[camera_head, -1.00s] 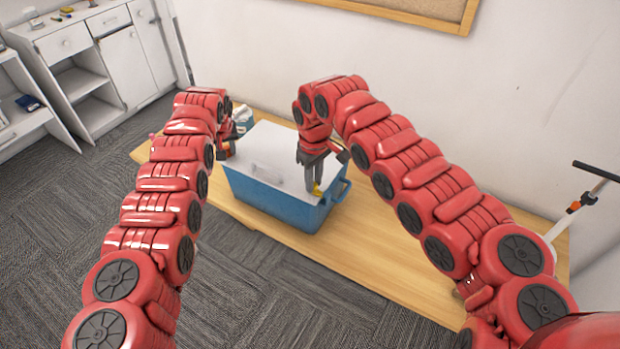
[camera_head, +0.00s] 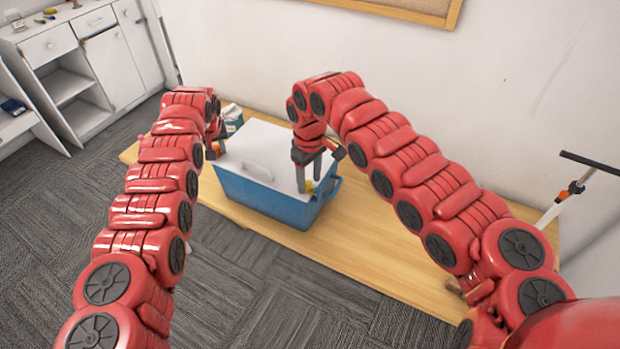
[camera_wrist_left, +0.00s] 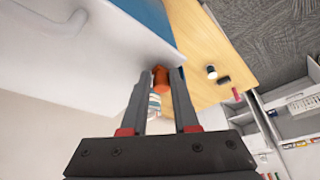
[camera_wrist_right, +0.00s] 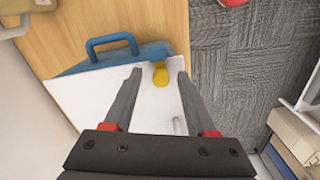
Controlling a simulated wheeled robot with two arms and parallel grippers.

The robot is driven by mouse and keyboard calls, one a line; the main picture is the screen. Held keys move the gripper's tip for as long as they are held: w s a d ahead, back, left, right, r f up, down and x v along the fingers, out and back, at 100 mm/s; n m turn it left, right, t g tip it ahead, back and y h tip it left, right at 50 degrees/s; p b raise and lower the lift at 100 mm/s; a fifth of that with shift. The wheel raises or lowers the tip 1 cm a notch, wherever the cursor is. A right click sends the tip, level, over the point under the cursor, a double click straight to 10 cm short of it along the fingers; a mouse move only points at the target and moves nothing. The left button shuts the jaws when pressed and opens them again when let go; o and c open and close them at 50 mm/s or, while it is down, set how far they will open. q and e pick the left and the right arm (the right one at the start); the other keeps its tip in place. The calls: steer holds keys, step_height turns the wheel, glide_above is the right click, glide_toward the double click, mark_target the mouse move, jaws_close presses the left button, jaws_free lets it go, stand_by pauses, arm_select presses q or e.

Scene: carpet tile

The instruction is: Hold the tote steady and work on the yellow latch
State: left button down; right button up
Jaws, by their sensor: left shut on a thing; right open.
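The blue tote (camera_head: 262,198) with a white lid (camera_head: 255,150) stands on the wooden table. The yellow latch (camera_wrist_right: 160,74) is at the lid's edge near the blue side handle (camera_wrist_right: 112,45). My right gripper (camera_wrist_right: 157,74) is open, its fingertips on either side of the latch with gaps visible. In the head view, my right gripper (camera_head: 312,178) partly hides the latch (camera_head: 309,187). My left gripper (camera_wrist_left: 161,75) is shut on an orange piece (camera_wrist_left: 161,79) at the tote's opposite end. In the head view, my left gripper (camera_head: 214,151) is beside that end.
A carton-like object (camera_head: 232,115) stands behind the tote's left end. The table (camera_head: 365,232) has free room to the tote's right. White cabinets (camera_head: 100,70) are at the back left. A pole with a black handle (camera_head: 590,165) stands at the right.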

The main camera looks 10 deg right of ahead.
mark_target(310, 183)
arm_select(q)
steer(key=shift+a+f, duration=0.1)
steer(key=shift+f, duration=0.05)
arm_select(e)
step_height(310, 183, up, 12)
steer(key=shift+f, duration=0.1)
stand_by(0.3)
arm_select(q)
steer(key=c, duration=0.8)
jaws_free()
steer(key=shift+o, duration=1)
steer(key=shift+w, duration=0.1)
